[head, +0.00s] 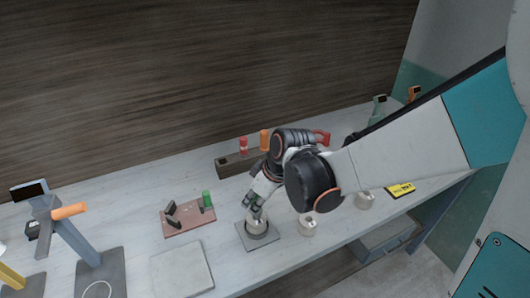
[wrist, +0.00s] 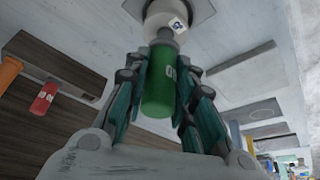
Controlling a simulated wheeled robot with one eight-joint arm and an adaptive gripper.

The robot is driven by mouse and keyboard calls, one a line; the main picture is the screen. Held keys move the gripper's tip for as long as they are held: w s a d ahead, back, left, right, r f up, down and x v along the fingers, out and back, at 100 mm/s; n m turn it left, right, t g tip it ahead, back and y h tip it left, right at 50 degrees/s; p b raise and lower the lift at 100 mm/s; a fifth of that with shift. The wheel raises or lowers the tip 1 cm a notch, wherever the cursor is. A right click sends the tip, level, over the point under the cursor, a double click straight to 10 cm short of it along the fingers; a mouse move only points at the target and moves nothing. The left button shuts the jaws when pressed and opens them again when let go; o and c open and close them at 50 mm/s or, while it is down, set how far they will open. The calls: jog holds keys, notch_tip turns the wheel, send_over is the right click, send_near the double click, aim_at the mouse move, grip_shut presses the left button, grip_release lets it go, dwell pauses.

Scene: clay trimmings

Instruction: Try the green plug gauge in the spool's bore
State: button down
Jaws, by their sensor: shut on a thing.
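My gripper (wrist: 160,90) is shut on the green plug gauge (wrist: 158,82), which has a white marking on its side. The gauge's grey end points at the pale spool (wrist: 166,14) and overlaps it in the wrist view. I cannot tell whether that end is inside the bore. In the head view my gripper (head: 257,204) is directly above the spool (head: 257,227), which stands on a grey square plate (head: 272,239). The fingers hide the held gauge there, and the bore is hidden too.
A dark rack (head: 232,164) holds a red gauge (head: 243,145) and an orange gauge (head: 265,138). A pinkish stand (head: 185,224) with a green piece (head: 207,200) is left of the spool. Two pale spools (head: 308,224) (head: 365,200) stand right. A grey pad (head: 181,272) lies front left.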

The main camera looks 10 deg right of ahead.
jog(key=shift+f+b, duration=1.25)
jog(key=shift+f, duration=0.2)
jog(key=shift+s+f, duration=0.15)
jog(key=shift+f, duration=0.05)
dwell(1.2)
jog(key=shift+r, duration=0.15)
jog(key=shift+r+p, duration=3.15)
jog(key=shift+r, duration=1)
